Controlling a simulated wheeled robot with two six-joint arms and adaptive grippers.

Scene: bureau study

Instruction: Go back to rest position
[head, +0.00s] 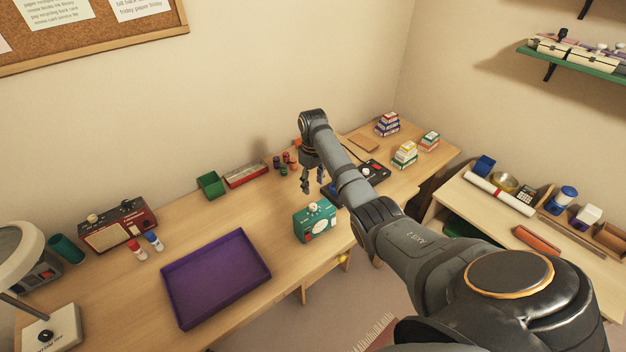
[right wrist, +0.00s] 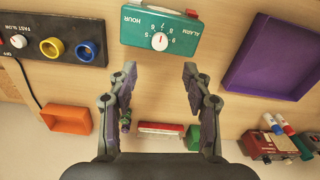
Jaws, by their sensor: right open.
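My right gripper (head: 313,188) hangs over the back of the desk, fingers pointing down, behind a teal alarm timer (head: 314,224). In the right wrist view the two fingers of my right gripper (right wrist: 160,70) are spread apart with nothing between them. The teal timer (right wrist: 160,38) lies just beyond the fingertips there, apart from them. My right arm reaches across the desk from the lower right of the head view. My left gripper is in neither view.
A purple tray (head: 217,314) and a red radio (head: 118,229) are on the desk's left. A green box (head: 210,186) and small cylinders stand along the wall. A black panel (right wrist: 52,40) with knobs is beside the timer. Stacked boxes (head: 404,156) stand far right.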

